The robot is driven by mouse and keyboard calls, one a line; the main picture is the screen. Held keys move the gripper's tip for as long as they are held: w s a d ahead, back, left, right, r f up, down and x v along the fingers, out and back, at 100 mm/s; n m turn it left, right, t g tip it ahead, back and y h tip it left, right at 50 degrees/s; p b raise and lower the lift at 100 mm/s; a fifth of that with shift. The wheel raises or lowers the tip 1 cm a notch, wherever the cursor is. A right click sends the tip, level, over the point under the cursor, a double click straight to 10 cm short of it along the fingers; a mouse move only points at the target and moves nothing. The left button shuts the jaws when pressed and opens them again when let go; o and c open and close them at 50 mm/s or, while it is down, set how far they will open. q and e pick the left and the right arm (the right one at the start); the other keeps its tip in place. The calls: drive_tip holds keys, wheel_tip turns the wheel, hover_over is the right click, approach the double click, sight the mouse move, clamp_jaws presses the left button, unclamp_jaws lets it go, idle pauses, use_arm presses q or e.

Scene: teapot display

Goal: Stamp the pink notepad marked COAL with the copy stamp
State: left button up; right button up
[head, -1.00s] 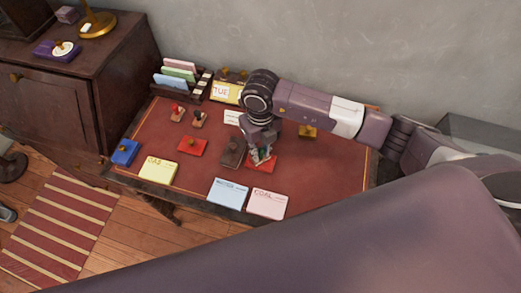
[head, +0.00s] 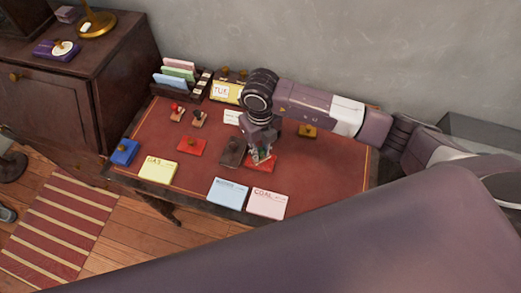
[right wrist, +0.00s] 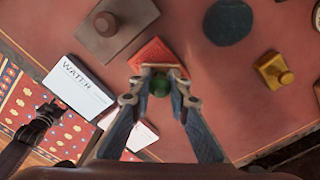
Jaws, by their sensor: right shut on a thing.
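The pink notepad marked COAL (head: 267,203) lies flat at the desk's front edge, right of a blue notepad (head: 228,193). My right gripper (head: 262,154) is above a red ink pad (head: 262,166), behind the pink notepad. In the right wrist view my right gripper (right wrist: 159,88) is shut on a stamp with a green knob (right wrist: 158,87). The stamp stands over the red pad (right wrist: 152,54); I cannot tell whether it touches it, and its marking does not show. A pale notepad (right wrist: 143,137) is partly hidden by a finger.
A brown block with a knob (head: 232,151) stands just left of my right gripper. Another red pad (head: 192,146), a yellow notepad (head: 158,169) and a blue block (head: 125,152) are further left. A yellow block (head: 307,131) is to the right.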

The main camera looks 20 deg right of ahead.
idle(0.4)
drive_tip(key=shift+r+p, duration=2.3)
drive_tip(key=shift+r, duration=1.2)
